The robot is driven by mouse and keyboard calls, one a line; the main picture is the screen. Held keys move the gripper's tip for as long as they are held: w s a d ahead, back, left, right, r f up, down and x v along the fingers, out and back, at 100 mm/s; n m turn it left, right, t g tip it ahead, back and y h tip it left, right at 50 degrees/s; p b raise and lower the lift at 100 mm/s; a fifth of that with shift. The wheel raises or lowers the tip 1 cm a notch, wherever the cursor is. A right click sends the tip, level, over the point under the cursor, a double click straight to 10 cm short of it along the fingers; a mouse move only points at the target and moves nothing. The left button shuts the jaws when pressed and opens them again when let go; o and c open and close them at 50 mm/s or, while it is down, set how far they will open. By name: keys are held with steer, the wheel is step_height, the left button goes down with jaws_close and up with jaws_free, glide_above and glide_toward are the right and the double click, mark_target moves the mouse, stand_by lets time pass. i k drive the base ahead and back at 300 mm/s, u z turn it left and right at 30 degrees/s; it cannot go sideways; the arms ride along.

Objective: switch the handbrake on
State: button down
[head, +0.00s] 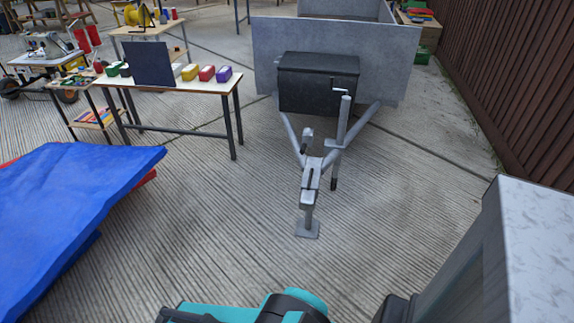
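A grey trailer (262,50) stands at the back centre with its A-frame drawbar (291,136) pointing towards me. On the drawbar, a short upright lever with a dark top (307,135), which looks like the handbrake, stands left of the jockey-wheel post. The coupling head (309,198) is at the near end, above a small foot plate (307,229). The lever is small here, so its exact angle is hard to tell. Teal and black links of my arm show at the bottom edge. My gripper's fingers are not visible, and nothing touches the lever.
The jockey-wheel post with its crank (341,120) stands close right of the lever. A black box (317,83) sits behind it. A blue folded sheet (70,215) lies left, a table (180,86) stands back left, and a brown fence (520,80) runs right. Ground before the coupling is clear.

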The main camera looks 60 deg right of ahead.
mark_target(303, 152)
steer(key=u, duration=0.3)
steer(key=k, duration=1.35)
steer(key=z, duration=0.9)
steer(key=i, duration=0.75)
steer(key=u, duration=0.15)
